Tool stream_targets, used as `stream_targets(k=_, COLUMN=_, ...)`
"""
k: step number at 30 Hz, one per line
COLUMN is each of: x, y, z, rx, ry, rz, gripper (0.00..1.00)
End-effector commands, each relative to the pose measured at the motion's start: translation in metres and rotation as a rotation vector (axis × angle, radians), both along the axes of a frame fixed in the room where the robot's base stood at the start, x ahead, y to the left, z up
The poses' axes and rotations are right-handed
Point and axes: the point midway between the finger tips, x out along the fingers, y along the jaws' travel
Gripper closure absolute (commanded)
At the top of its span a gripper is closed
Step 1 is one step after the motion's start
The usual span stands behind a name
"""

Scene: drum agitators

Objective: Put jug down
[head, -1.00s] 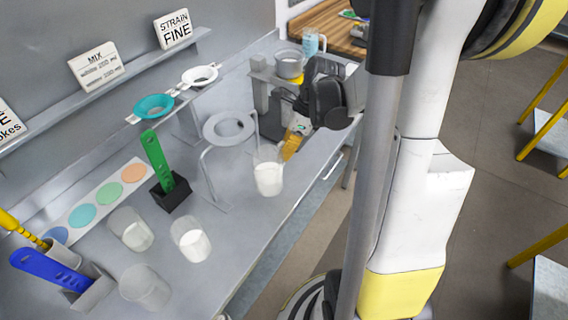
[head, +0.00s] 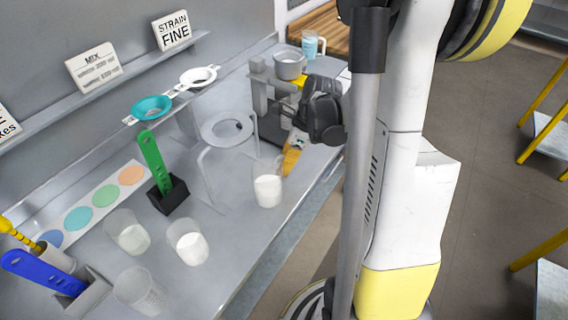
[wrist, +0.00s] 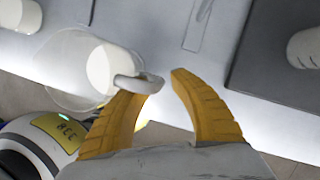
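The jug (head: 268,191) is a clear vessel with white contents. It appears to stand upright on the grey counter near its front edge. In the wrist view the jug (wrist: 88,85) is at the left, and its pale handle (wrist: 140,83) lies at the tip of the left yellow finger. My gripper (head: 289,160) is just right of the jug in the head view. In the wrist view my gripper (wrist: 160,80) has its two yellow fingers spread, with a gap between the handle and the right finger. Whether the left finger touches the handle is unclear.
Two cups with white contents (head: 128,234) (head: 188,243) and a clear cup (head: 140,291) stand left of the jug. A ring stand (head: 228,130) is behind it. A green spatula (head: 152,160) stands in a black holder. A grey pot (head: 289,64) is at the back.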

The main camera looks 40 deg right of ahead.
Motion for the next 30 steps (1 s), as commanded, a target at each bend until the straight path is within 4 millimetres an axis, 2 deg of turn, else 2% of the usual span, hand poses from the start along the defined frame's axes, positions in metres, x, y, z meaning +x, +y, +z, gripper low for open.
stream_targets(k=4, x=0.000, y=0.000, z=0.004, rx=0.000, ry=0.000, rz=0.000, gripper=0.73)
stream_targets(k=7, x=-0.002, y=-0.004, z=0.016, rx=0.000, ry=0.000, rz=-0.002, gripper=0.73)
stream_targets(k=18, x=-0.018, y=-0.026, z=0.093, rx=0.000, ry=0.001, rz=-0.002, gripper=0.73)
stream_targets(k=24, x=-0.022, y=-0.032, z=0.114, rx=-0.003, ry=-0.002, rz=0.005, gripper=0.73)
stream_targets(k=27, x=-0.022, y=-0.022, z=0.123, rx=-0.036, ry=-0.028, rz=0.080, gripper=0.73)
stream_targets(k=30, x=-0.024, y=0.004, z=0.138, rx=-0.133, ry=-0.101, rz=0.294, gripper=0.73)
